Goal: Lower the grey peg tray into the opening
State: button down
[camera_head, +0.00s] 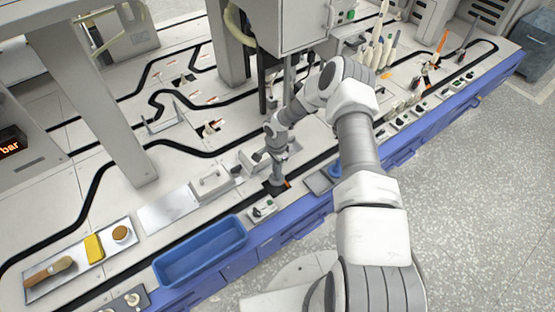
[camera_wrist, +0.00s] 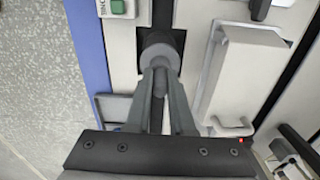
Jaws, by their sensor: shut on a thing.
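My gripper (camera_head: 277,172) points down over the work surface near its blue front edge. In the wrist view its two fingers (camera_wrist: 160,82) are closed on a grey peg, part of the grey peg tray (camera_wrist: 160,50), whose rounded grey body shows just beyond the fingertips. A dark rectangular opening (camera_wrist: 178,64) lies around and behind that grey body. In the head view the opening (camera_head: 271,188) is a dark patch under the gripper, and the gripper largely hides the tray there. I cannot tell how deep the tray sits or whether it touches the edges.
A white plate with a handle (camera_wrist: 232,75) lies close to the right of the fingers in the wrist view. A box with a green button (camera_wrist: 117,7) is at upper left. A blue bin (camera_head: 200,252) and a flat grey pad (camera_head: 318,183) flank the spot in the head view.

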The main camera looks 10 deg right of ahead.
aim_at(276, 180)
jog(key=shift+f+b, duration=1.8)
jog(key=shift+f, duration=1.2)
jog(key=shift+f+b, duration=0.4)
jog(key=shift+f, duration=0.2)
jog(key=c, duration=1.1)
grip_release()
jog(key=shift+o, duration=0.2)
jog(key=shift+r+p, duration=3.4)
jog(key=shift+r, duration=2.1)
